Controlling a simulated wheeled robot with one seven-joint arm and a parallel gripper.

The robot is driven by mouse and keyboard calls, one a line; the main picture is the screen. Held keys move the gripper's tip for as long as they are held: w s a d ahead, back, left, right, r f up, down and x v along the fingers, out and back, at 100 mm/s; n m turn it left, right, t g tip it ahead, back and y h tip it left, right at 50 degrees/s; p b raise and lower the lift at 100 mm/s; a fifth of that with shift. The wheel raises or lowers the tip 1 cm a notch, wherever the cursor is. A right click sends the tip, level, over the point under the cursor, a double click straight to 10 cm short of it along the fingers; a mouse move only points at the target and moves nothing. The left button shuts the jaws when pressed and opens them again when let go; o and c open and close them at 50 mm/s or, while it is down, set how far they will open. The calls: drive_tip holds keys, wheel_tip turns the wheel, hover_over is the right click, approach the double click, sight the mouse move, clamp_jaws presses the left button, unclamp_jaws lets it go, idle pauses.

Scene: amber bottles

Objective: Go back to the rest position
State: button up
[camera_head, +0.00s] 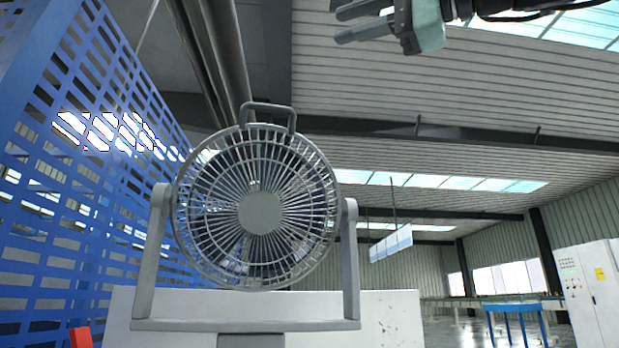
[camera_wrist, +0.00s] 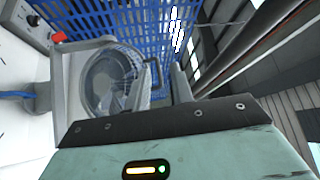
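My gripper (camera_head: 345,26) is at the top of the head view, right of centre, high in the picture above and right of the fan. Its grey fingers point left and stand apart, with nothing seen between them. In the wrist view its teal body fills the bottom. A grey desk fan (camera_head: 260,213) with a round cage and top handle stands upright in the middle of the head view. The fan also shows sideways in the wrist view (camera_wrist: 108,78). No amber bottle shows in either view.
A blue perforated panel (camera_head: 75,150) rises on the left. The fan stands at a white box-like surface (camera_head: 390,315), with a red object (camera_head: 80,337) at lower left. A blue table (camera_head: 515,308) and white cabinet (camera_head: 592,290) are farther right. Open air surrounds my gripper.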

drive_tip(key=w+a+f+n+g+h, duration=0.1)
drive_tip(key=w+a+f+h, duration=0.25)
drive_tip(key=f, duration=0.75)
drive_tip(key=w+a+f+n+g+h, duration=0.1)
drive_tip(key=w+a+f+g+h, duration=0.2)
drive_tip(key=f, duration=0.9)
wheel_tip(320, 180, down, 18)
drive_tip(key=n+g+h, duration=0.1)
drive_tip(key=n+h, duration=0.1)
drive_tip(key=n, duration=0.1)
drive_tip(key=s+d+f+n+g+h, duration=0.25)
drive_tip(key=s+d+f, duration=0.25)
drive_tip(key=f, duration=0.5)
drive_tip(key=s+d+f+n+g+h, duration=0.1)
drive_tip(key=s+d+f+n+h, duration=0.25)
drive_tip(key=f, duration=0.65)
drive_tip(key=s+d+f+n+g+h, duration=0.1)
drive_tip(key=s+d+f+g+h, duration=0.1)
drive_tip(key=s+d+f, duration=0.6)
wheel_tip(320, 180, up, 10)
drive_tip(key=w+a+p, duration=0.1)
drive_tip(key=w+p, duration=0.1)
drive_tip(key=p, duration=1)
drive_tip(key=shift+w+a, duration=0.2)
drive_tip(key=shift+a, duration=0.2)
drive_tip(key=shift+r, duration=0.1)
